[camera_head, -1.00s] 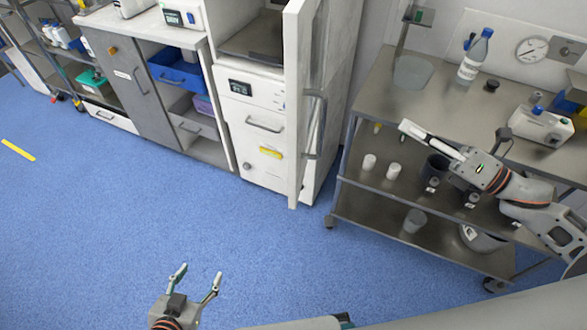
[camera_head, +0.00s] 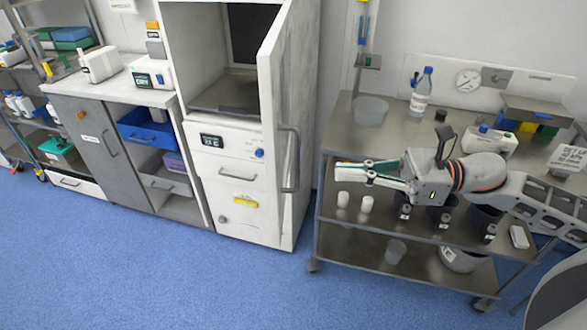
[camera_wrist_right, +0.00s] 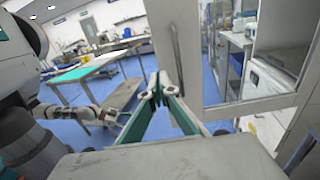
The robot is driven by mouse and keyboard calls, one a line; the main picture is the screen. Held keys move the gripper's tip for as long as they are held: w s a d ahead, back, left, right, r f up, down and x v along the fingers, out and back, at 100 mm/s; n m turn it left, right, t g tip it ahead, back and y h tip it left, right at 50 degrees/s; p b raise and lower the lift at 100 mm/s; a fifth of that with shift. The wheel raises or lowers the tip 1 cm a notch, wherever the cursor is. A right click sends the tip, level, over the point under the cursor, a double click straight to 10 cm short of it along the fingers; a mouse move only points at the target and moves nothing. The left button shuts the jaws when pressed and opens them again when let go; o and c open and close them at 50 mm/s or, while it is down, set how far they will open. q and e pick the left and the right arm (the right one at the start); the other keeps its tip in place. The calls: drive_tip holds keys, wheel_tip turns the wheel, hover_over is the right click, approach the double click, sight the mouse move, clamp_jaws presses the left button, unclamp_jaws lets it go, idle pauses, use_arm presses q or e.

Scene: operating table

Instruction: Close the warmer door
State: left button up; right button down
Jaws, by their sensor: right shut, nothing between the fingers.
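The warmer (camera_head: 225,135) is a tall white cabinet with an open upper chamber. Its door (camera_head: 275,85) stands wide open, swung out toward me, with a vertical handle (camera_head: 290,160) on its right-hand face. My right gripper (camera_head: 338,170) is shut and empty, to the right of the handle and apart from it, above the steel cart. In the right wrist view its closed fingers (camera_wrist_right: 161,90) point toward the white door (camera_wrist_right: 180,55) and its handle (camera_wrist_right: 175,52). My left gripper (camera_wrist_right: 123,117) shows small in that view; its opening is unclear.
The steel cart (camera_head: 345,130) to the right holds a bottle (camera_head: 421,92), a clear container (camera_head: 371,110) and white cups below. A counter (camera_head: 110,92) with a blue bin (camera_head: 147,133) adjoins the warmer on the left. The blue floor in front is clear.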

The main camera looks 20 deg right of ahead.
sight(277, 169)
drive_tip(key=p+x, duration=0.1)
drive_tip(key=x, duration=0.3)
drive_tip(key=p+x, duration=0.1)
drive_tip(key=x, duration=0.3)
drive_tip(key=shift+w+a+r+p, duration=0.2)
drive_tip(key=shift+a+p, duration=0.15)
drive_tip(key=shift+p, duration=0.05)
drive_tip(key=shift+w+a+f, duration=0.15)
drive_tip(key=shift+w+a, duration=0.1)
drive_tip(key=shift+a, duration=0.35)
drive_tip(key=shift+a, duration=0.1)
